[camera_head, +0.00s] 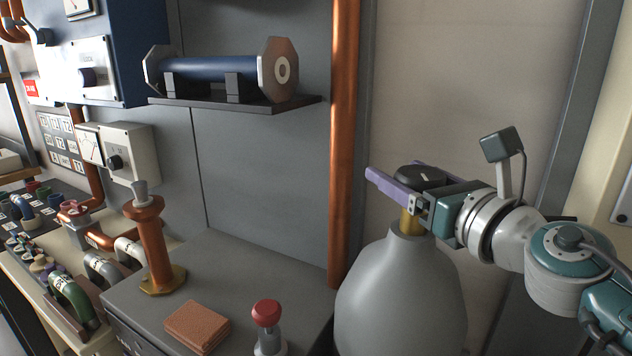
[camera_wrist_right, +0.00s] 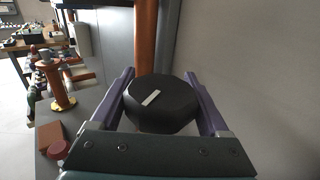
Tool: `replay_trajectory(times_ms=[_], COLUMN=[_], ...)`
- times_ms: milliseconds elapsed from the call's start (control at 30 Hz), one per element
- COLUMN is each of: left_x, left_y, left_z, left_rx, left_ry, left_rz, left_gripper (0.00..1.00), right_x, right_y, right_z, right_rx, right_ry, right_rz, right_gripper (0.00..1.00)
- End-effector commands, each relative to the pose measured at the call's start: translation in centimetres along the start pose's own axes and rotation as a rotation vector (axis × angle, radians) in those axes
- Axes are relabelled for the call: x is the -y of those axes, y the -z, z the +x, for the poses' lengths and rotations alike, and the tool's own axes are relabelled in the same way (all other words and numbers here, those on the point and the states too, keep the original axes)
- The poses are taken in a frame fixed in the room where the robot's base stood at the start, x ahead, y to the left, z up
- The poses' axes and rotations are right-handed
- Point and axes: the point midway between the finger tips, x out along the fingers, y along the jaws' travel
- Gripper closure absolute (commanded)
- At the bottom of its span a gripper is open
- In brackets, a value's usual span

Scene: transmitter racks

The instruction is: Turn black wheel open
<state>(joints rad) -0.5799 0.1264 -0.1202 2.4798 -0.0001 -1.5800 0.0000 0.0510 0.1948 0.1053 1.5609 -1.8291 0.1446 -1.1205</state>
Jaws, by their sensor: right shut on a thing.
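The black wheel (camera_head: 421,177) sits on a brass neck (camera_head: 411,222) at the top of a large grey bottle (camera_head: 402,290), at the right in the head view. The wheel also shows in the right wrist view (camera_wrist_right: 161,103), with a white bar mark on its top pointing to the upper right. My right gripper (camera_head: 400,178) is shut on the wheel, one purple finger on each side of it. The fingers reach it level from the right in the head view. My left gripper is in neither view.
A copper pipe (camera_head: 345,140) rises just left of the bottle. A grey cabinet (camera_head: 235,272) carries a copper post (camera_head: 150,240), a brown block (camera_head: 197,326) and a red knob (camera_head: 267,312). A shelf (camera_head: 240,104) holds a blue cylinder. The wall behind the wheel is bare.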

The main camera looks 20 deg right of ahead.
Motion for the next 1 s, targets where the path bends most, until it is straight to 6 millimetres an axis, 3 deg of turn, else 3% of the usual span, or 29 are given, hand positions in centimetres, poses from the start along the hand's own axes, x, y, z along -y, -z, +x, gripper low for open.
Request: replay_trajectory(times_ms=[33,200,500,1000], left_x=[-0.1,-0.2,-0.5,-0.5], left_y=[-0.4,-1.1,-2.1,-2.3], left_z=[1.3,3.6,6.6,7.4], left_rx=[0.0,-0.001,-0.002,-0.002], left_ry=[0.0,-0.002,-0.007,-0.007], left_rz=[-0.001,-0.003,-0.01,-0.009], left_gripper=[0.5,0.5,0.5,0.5], right_x=[0.1,-0.4,-1.0,-1.1], right_y=[0.7,0.8,0.5,0.0], right_z=[0.0,0.0,-0.1,-0.2], right_rx=[0.001,0.001,0.001,0.0], right_ry=[-0.04,-0.169,-0.323,-0.376], right_rz=[-0.011,-0.008,-0.002,0.001], right_gripper=[0.77,0.77,0.77,0.77])
